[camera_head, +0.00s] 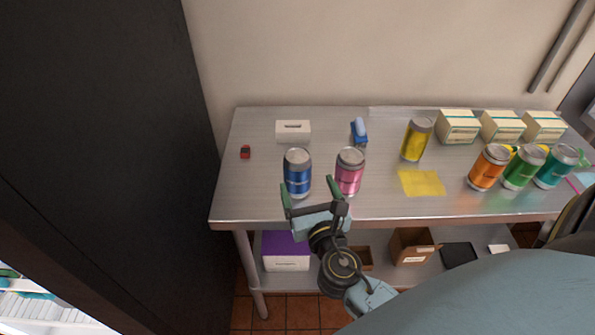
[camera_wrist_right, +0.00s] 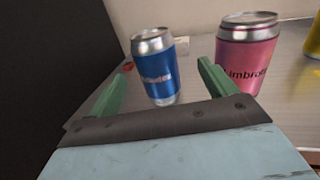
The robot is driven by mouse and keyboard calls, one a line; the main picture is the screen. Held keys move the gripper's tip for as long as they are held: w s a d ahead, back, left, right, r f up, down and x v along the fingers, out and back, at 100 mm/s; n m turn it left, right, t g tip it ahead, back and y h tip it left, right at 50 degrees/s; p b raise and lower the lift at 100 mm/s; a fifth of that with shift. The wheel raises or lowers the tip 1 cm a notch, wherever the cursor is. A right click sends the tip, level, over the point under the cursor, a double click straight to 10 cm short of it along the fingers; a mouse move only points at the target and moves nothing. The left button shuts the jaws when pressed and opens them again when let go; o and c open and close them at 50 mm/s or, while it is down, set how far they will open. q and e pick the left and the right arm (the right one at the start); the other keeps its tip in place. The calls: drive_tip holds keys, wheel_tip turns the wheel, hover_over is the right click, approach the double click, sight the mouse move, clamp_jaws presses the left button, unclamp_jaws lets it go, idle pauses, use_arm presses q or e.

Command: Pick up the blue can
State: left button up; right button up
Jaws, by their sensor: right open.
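The blue can (camera_head: 298,173) stands upright on the metal table, left of a pink can (camera_head: 349,171). My right gripper (camera_head: 309,190) is open, with its green fingertips near the front of the blue can. In the right wrist view the blue can (camera_wrist_right: 157,68) appears beyond and between the two open green fingers (camera_wrist_right: 157,88), with nothing held. The pink can (camera_wrist_right: 246,52) is just beyond the right finger there. I cannot tell whether any finger touches a can. My left gripper is not in view.
The metal table (camera_head: 390,205) also holds a yellow can (camera_head: 416,139), several other cans at right, boxes at the back and a yellow cloth (camera_head: 421,183). A dark cabinet (camera_head: 110,130) stands close at left.

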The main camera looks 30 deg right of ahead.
sight(304, 176)
drive_tip(key=x, duration=0.3)
drive_tip(key=shift+w+d, duration=0.1)
drive_tip(key=shift+w, duration=0.25)
drive_tip(key=shift+a+f+x, duration=0.1)
drive_tip(key=shift+f+x, duration=0.05)
drive_tip(key=shift+x, duration=0.75)
drive_tip(key=shift+a+f+x, duration=0.15)
drive_tip(key=shift+x, duration=0.75)
drive_tip(key=shift+a+f+x, duration=0.1)
drive_tip(key=shift+f+x, duration=0.05)
drive_tip(key=shift+x, duration=0.75)
drive_tip(key=shift+w, duration=0.1)
drive_tip(key=shift+r, duration=0.1)
drive_tip(key=c, duration=1.5)
